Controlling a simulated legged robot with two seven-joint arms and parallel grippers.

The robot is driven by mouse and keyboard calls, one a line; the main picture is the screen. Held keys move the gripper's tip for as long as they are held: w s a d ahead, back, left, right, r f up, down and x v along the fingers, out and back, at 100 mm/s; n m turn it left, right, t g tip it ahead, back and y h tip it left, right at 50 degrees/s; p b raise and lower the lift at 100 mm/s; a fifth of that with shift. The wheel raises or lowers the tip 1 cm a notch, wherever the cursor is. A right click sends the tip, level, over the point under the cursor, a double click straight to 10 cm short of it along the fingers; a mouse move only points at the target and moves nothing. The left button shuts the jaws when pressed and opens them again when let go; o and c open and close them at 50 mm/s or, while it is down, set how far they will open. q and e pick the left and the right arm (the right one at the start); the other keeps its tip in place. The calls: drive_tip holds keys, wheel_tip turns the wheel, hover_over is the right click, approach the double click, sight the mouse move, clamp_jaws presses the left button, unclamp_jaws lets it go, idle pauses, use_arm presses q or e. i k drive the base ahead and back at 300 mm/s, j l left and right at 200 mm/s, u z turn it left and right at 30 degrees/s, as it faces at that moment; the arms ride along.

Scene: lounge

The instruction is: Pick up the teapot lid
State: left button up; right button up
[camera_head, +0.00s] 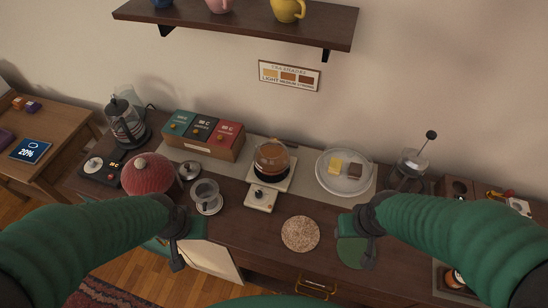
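A round red ribbed teapot (146,177) stands at the left of the counter, partly hidden behind my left arm. A pale knob (141,162) shows on its top, seemingly on its lid; the lid's edge is not clear. My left gripper (178,262) points down at the counter's front edge, in front and to the right of the teapot and apart from it. My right gripper (358,262) hangs over the front right of the counter, far from the teapot. Neither seems to hold anything, but their finger gaps do not show clearly.
A small round dish (189,171) and a strainer cup (207,196) stand right of the teapot. A glass pot (271,158) sits mid-counter. A plate (344,188) and a French press (408,172) stand right. A tea box (203,133) stands behind. A round cork mat (300,234) lies in front.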

sight(188, 170)
drive_tip(key=j+z, duration=0.35)
drive_tip(key=j, duration=0.15)
drive_tip(key=j+z, duration=0.35)
drive_tip(key=j, duration=0.2)
drive_tip(key=k+j+z, duration=0.1)
drive_tip(key=j+z, duration=0.25)
drive_tip(key=j, duration=0.15)
